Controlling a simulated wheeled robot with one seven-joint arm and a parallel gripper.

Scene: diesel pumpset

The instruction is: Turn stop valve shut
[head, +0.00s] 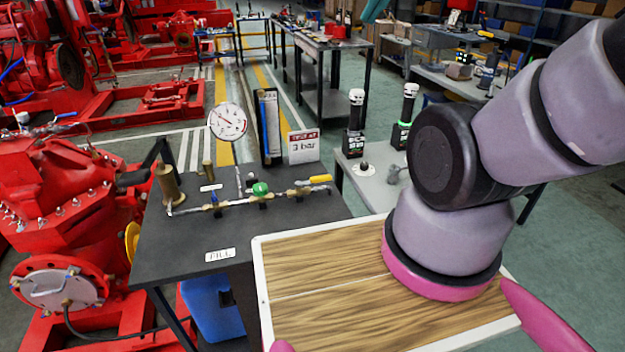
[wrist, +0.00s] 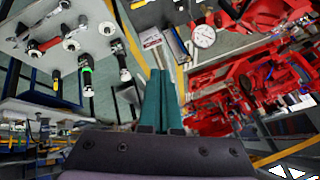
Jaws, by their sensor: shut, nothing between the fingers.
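A pipe run with several small valves lies on the dark bench (head: 190,258). It has a green round knob (head: 260,188) in the middle, a yellow lever (head: 320,179) at its right end and a blue handle (head: 214,198) on the left. I cannot tell by label which is the stop valve. A round pressure gauge (head: 227,122) stands above the pipe and shows in the wrist view too (wrist: 203,36). My gripper (wrist: 160,74) has its teal fingers together, empty, in the wrist view. A teal fingertip (head: 372,12) shows at the head view's top edge, well apart from the valves.
A sign reading 3 bar (head: 303,147) stands behind the pipe. A brass cylinder (head: 168,185) stands at its left end. Red pump machinery (head: 60,200) fills the left.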

